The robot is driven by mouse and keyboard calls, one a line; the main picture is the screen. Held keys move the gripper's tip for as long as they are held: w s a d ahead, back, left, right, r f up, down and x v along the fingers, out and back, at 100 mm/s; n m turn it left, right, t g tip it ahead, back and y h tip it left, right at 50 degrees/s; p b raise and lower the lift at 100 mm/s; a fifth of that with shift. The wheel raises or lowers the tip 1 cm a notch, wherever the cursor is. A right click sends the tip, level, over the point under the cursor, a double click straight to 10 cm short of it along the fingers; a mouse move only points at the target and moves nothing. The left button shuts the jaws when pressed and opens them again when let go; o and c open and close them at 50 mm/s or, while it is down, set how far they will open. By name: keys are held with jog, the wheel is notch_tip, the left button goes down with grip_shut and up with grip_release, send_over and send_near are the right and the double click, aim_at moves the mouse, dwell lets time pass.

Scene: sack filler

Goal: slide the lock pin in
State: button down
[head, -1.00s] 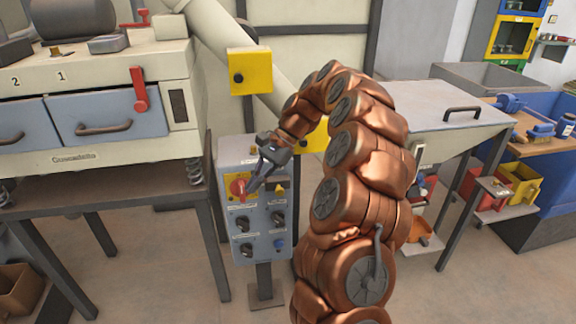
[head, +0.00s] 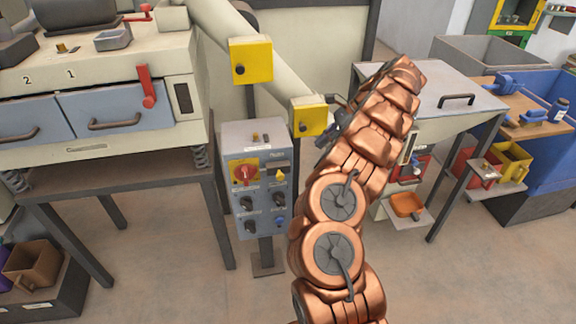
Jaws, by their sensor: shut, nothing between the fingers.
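My gripper (head: 334,118) is shut and empty. It is small, dark and partly hidden by my copper-coloured arm. In the picture it lies beside the right yellow box (head: 308,117) on the sloping cream tube; I cannot tell whether they touch. I cannot make out the lock pin for certain. The grey-lidded hopper (head: 432,98) stands behind and to the right of my arm, which hides part of its left side.
A grey control box (head: 254,215) with a red rotary switch (head: 243,174) and several knobs stands on a post left of my arm. A cream machine (head: 180,62) with blue drawers is at left. An orange tray (head: 406,206) sits under the hopper.

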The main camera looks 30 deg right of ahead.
aim_at(281, 173)
jog(key=p+x, duration=0.1)
jog(key=x, duration=0.3)
jog(key=p+x, duration=0.1)
jog(key=x, duration=0.4)
jog(key=a+r+p+x, duration=0.1)
jog(key=x, duration=0.3)
jog(key=shift+w+a+f+p, duration=0.2)
jog(key=shift+w+f+p, duration=0.05)
jog(key=shift+w+p, duration=0.1)
jog(key=shift+a, duration=0.1)
